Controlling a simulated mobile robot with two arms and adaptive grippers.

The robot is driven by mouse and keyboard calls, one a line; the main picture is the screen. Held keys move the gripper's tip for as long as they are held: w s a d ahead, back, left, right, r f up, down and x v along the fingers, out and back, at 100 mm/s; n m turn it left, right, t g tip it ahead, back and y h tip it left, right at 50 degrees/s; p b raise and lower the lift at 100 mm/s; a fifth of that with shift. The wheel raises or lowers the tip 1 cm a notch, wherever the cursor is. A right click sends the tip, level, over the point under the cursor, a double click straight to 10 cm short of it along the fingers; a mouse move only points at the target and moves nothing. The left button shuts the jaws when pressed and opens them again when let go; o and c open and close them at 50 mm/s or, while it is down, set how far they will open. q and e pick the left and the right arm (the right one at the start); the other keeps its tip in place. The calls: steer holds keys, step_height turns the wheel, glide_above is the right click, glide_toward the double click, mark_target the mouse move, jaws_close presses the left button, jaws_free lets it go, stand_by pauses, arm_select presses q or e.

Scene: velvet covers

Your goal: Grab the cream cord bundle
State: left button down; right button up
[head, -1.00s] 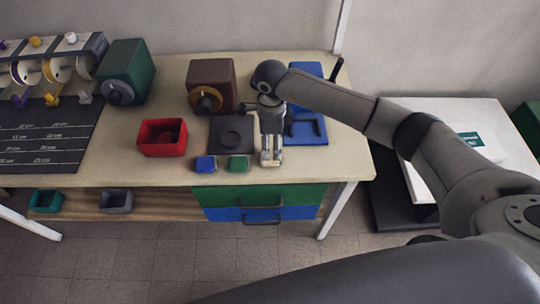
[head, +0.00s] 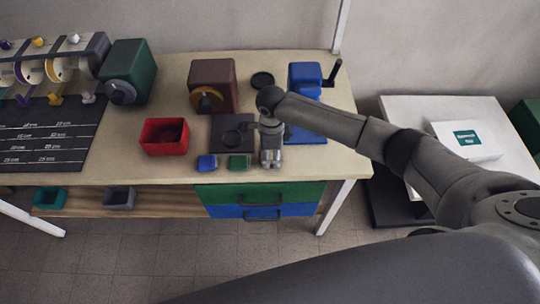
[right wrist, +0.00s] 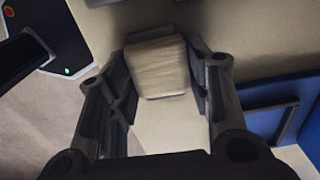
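The cream cord bundle (right wrist: 158,67) is a pale, roughly square block in the right wrist view. It lies between the two fingers of my right gripper (right wrist: 160,75), with a finger close along each side. My right gripper looks open around it; any gap at the sides is very narrow. In the head view my right gripper (head: 271,160) points down at the front edge of the workbench (head: 330,168), right of the green block. There it hides the bundle. My left gripper is not in view.
A green block (head: 239,162) and a blue block (head: 207,162) lie just left of the gripper. Behind are a dark square plate (head: 222,142) and a blue device (head: 305,80) with a crank. A red bin (head: 165,137) stands further left.

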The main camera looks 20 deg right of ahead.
steer(key=shift+c, duration=1)
steer(key=shift+c, duration=0.2)
